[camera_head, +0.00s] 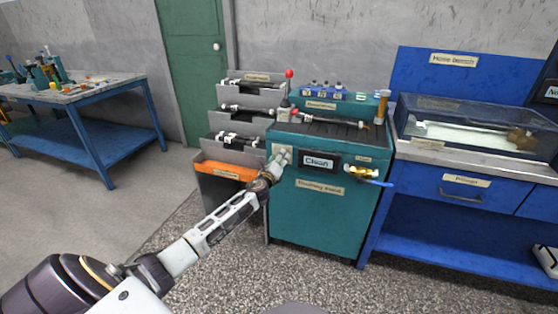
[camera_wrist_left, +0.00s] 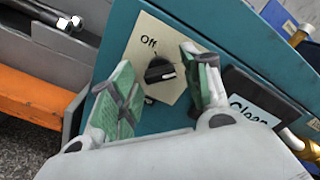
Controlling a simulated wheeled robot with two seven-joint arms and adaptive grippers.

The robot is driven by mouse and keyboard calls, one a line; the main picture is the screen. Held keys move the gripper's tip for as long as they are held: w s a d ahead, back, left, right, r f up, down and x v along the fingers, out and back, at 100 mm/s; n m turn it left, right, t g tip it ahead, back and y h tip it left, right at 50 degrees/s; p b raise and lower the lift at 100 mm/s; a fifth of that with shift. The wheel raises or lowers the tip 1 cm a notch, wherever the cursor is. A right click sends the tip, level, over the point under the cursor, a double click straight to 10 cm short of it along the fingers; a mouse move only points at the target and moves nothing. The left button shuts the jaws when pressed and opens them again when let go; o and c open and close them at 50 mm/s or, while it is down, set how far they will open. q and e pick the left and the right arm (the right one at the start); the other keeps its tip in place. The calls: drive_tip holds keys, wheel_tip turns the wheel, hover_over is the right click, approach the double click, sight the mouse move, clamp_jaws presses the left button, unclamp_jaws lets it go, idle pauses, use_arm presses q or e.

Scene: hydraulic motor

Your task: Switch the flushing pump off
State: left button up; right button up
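The flushing bench (camera_head: 315,218) is a teal cabinet with a small display reading "Clean" (camera_head: 319,162), which also shows in the left wrist view (camera_wrist_left: 252,108). A black rotary knob (camera_wrist_left: 160,72) sits on a beige plate (camera_wrist_left: 140,45) left of the display. "Off" is printed at the plate's upper left. I cannot tell for sure where the knob points. My left gripper (camera_head: 281,157) is at this plate. In the left wrist view its green-padded fingers (camera_wrist_left: 157,60) are apart, one on each side of the knob, with visible gaps. My right gripper is not in view.
A brass valve with a blue handle (camera_head: 366,173) sticks out right of the display. A red-knobbed lever (camera_head: 289,75) stands on the bench top. Grey bins and an orange tray (camera_head: 228,170) stand left. The blue hose bench (camera_head: 455,187) adjoins on the right.

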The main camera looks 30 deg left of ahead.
use_arm(q)
drive_tip(key=c, duration=0.7)
drive_tip(key=shift+c, duration=0.2)
drive_tip(key=shift+n, duration=0.3)
drive_tip(key=shift+f+n+p, duration=0.1)
drive_tip(key=shift+n+p, duration=2.7)
drive_tip(key=shift+n, duration=6)
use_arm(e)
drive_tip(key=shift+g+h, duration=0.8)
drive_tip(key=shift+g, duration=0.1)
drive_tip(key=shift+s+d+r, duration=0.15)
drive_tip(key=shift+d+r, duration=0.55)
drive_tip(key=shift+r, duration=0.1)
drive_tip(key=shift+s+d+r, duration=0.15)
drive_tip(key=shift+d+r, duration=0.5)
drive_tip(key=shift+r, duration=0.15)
